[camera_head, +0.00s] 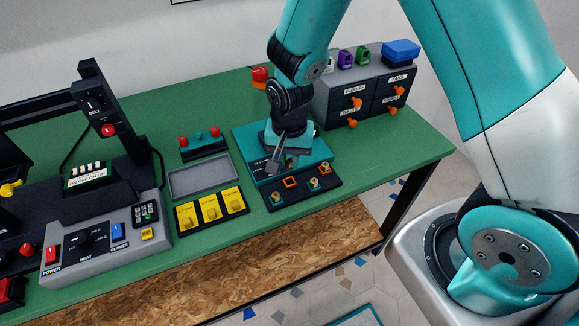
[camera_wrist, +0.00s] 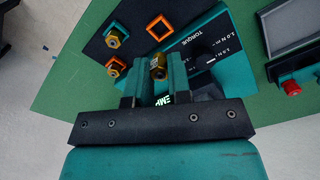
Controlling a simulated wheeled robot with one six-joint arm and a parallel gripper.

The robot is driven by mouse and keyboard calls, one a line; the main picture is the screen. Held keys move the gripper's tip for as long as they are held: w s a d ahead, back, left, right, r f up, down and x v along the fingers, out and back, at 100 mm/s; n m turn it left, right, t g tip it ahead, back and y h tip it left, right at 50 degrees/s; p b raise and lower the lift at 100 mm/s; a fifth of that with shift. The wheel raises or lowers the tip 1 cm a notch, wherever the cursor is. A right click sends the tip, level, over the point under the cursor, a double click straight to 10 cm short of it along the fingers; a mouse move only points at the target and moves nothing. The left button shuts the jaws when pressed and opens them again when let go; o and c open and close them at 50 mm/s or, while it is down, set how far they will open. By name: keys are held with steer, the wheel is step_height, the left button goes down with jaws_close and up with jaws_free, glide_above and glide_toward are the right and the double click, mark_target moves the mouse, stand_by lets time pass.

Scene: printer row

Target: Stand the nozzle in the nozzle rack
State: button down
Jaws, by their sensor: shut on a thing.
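My gripper (camera_wrist: 158,80) is shut on a brass nozzle (camera_wrist: 158,67), which sits between the two fingertips in the wrist view. In the head view my gripper (camera_head: 287,160) points down over the teal torque block, just behind the rack; the held nozzle is too small to make out clearly there. The nozzle rack (camera_head: 302,196) is a dark board with orange-edged square sockets at the table's front. Several sockets hold brass nozzles, and one orange socket (camera_head: 290,182) looks empty. In the wrist view this empty socket (camera_wrist: 160,27) lies beyond the held nozzle.
A teal block marked TORQUE (camera_wrist: 232,68) lies right beside the held nozzle. Left of the rack are yellow blocks (camera_head: 209,209) and a grey tray (camera_head: 199,178). A drawer cabinet (camera_head: 340,105) with orange knobs stands behind right. Green table (camera_head: 375,170) is clear right of the rack.

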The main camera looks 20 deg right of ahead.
mark_target(290, 168)
step_height(290, 168, down, 4)
steer(key=shift+r+p, duration=0.1)
steer(key=shift+p, duration=0.2)
steer(key=shift+f, duration=0.25)
steer(key=shift+f+b, duration=0.5)
steer(key=shift+b, duration=0.05)
steer(key=c, duration=1.1)
jaws_free()
steer(key=shift+o, duration=0.2)
steer(key=shift+r, duration=0.1)
